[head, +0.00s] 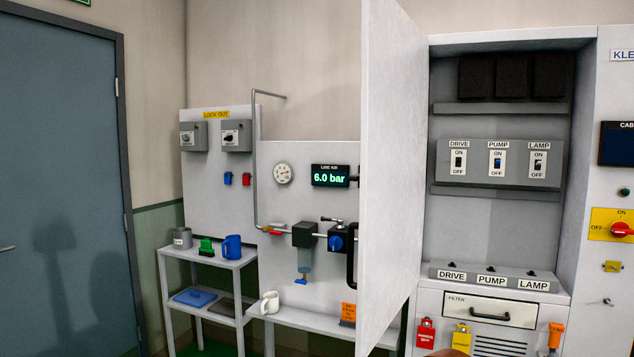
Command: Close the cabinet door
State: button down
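The cabinet door (390,170) is a pale grey panel standing wide open. It is hinged at the left side of the cabinet (510,45) and sticks out toward me, so I see its inner face. A black handle (352,272) shows at the door's left edge, mostly hidden behind it. The cabinet interior is exposed, with a panel of DRIVE, PUMP and LAMP switches (498,163) and a lower row with the same labels.
Left of the door stand an air-line panel (320,210) with a display, a lock-out board (220,165) and a small shelf table (205,258). A red tag (425,333) and a yellow tag (461,338) hang below the cabinet. A red rotary switch (621,230) is at right.

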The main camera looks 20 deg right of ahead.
aim_at(394, 54)
jog(key=u, duration=1)
jog(key=i, duration=1.55)
jog(key=z, duration=1.35)
jog(key=k, duration=0.4)
jog(key=u, duration=0.4)
jog(key=i, duration=0.45)
jog(key=z, duration=0.05)
